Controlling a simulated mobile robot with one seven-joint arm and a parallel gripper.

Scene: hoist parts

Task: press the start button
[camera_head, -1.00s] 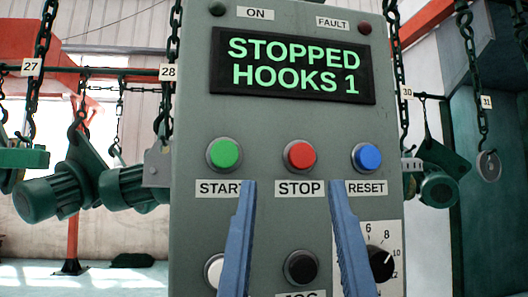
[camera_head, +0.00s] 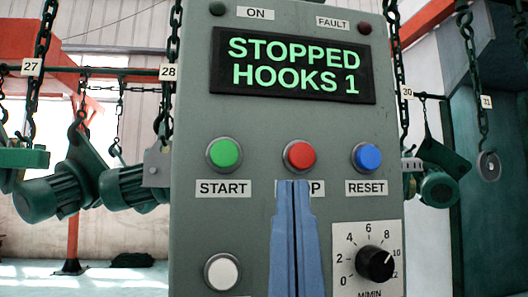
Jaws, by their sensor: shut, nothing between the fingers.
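The green start button (camera_head: 224,154) is on the left of the upper button row on the grey control panel (camera_head: 200,230), above its START label (camera_head: 223,188). My gripper (camera_head: 293,184) is shut and empty, its two blue fingers side by side. In the picture its tips are below and to the right of the start button, just under the red stop button (camera_head: 299,156), and hide part of the STOP label. I cannot tell whether the tips touch the panel. The display (camera_head: 293,66) reads "STOPPED HOOKS 1".
A blue reset button (camera_head: 367,158) is on the right of the row. A white button (camera_head: 222,272) and a black dial (camera_head: 374,263) sit lower down. Chains with motors (camera_head: 50,192) hang beside the panel. The ON lamp (camera_head: 217,9) and FAULT lamp (camera_head: 365,28) look dark.

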